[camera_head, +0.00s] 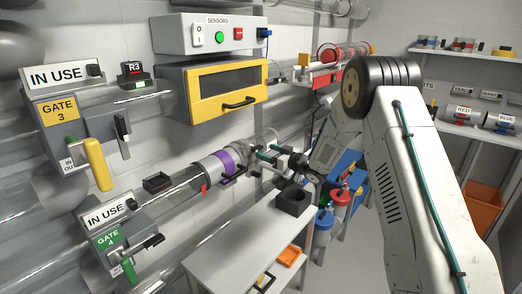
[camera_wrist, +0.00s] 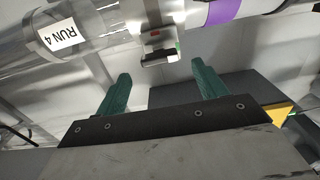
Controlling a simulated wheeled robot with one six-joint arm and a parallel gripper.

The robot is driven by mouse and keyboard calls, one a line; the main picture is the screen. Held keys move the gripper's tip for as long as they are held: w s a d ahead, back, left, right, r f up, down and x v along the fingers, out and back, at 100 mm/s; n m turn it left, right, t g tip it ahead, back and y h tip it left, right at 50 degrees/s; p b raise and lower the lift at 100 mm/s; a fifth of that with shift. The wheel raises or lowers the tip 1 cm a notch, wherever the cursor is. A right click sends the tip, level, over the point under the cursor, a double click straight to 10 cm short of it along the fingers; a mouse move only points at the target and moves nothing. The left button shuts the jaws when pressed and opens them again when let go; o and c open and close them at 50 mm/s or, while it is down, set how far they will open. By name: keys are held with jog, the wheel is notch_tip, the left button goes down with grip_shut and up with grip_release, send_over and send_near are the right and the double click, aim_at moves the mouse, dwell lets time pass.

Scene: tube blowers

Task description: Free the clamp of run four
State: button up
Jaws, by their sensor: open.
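The transparent tube of run four carries a white "RUN 4" label (camera_wrist: 58,37) in the wrist view. A small clamp or latch block (camera_wrist: 158,42), pale and dark with a red mark, sits on the tube's side between the label and a purple band (camera_wrist: 235,9). My gripper (camera_wrist: 160,80) has its two teal fingers wide apart and empty. The block lies beyond the fingertips, roughly between them, and looks apart from them. In the head view my gripper (camera_head: 268,153) is by the tube, right of the purple band (camera_head: 217,164); the clamp is hard to make out there.
The gate 4 box (camera_head: 108,238) with its "IN USE" sign is at lower left, gate 3 (camera_head: 58,112) above it. A yellow-framed cabinet (camera_head: 226,90) hangs above the tube. A white table (camera_head: 235,262) holding a black block (camera_head: 293,200) stands below my gripper.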

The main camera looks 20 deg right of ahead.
aim_at(260, 148)
jog(key=shift+x, duration=2.1)
jog(key=c, duration=1)
